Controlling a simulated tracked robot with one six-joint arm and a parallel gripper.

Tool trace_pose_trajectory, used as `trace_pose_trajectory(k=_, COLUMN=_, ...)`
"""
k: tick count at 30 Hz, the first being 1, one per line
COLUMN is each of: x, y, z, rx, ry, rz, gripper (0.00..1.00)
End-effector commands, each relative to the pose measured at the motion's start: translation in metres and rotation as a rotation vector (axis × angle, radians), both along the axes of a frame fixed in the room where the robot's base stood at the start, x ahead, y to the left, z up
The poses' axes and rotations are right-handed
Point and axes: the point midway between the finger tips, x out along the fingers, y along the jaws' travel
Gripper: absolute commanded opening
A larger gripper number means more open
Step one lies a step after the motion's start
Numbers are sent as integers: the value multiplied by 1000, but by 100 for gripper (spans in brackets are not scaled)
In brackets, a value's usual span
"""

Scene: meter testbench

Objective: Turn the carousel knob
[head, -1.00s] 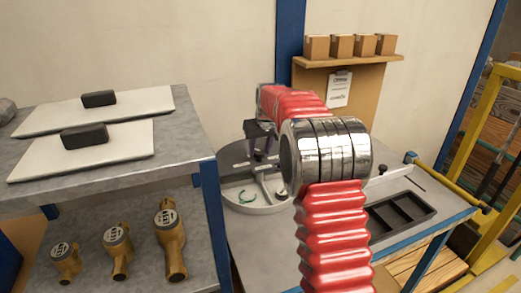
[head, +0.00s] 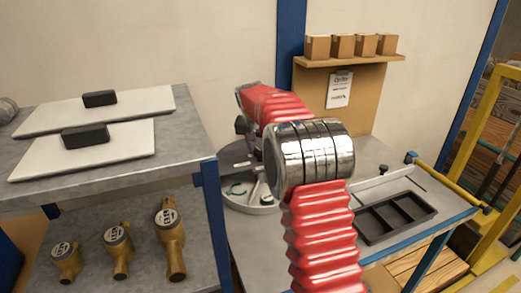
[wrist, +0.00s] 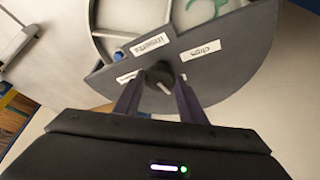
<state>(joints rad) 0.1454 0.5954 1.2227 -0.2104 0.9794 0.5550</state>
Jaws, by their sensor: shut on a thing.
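The carousel (head: 250,209) is a round, pale tray with walled compartments on the bench. A dark grey cover (wrist: 235,62) with white labels, two reading "inserts" and "clips", lies over part of it in the wrist view. The black carousel knob (wrist: 160,74) stands on this cover with a pale pointer mark. My gripper (wrist: 159,80) has its two fingers on either side of the knob and is shut on it. In the head view my red arm hides the knob and the fingers. A green piece (wrist: 207,8) lies in one compartment.
A shelf unit (head: 190,135) with white boards and black blocks stands close on the left; brass meters (head: 169,240) sit below. A black divided tray (head: 396,217) lies on the bench at right. Small boxes (head: 350,45) stand on the back shelf.

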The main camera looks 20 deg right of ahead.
Motion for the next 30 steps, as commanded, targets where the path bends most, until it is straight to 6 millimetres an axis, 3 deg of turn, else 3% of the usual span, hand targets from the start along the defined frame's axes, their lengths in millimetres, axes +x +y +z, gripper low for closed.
trace_pose_trajectory(k=30, x=7, y=4, z=0, rx=2, ry=-2, rz=-864, gripper=15)
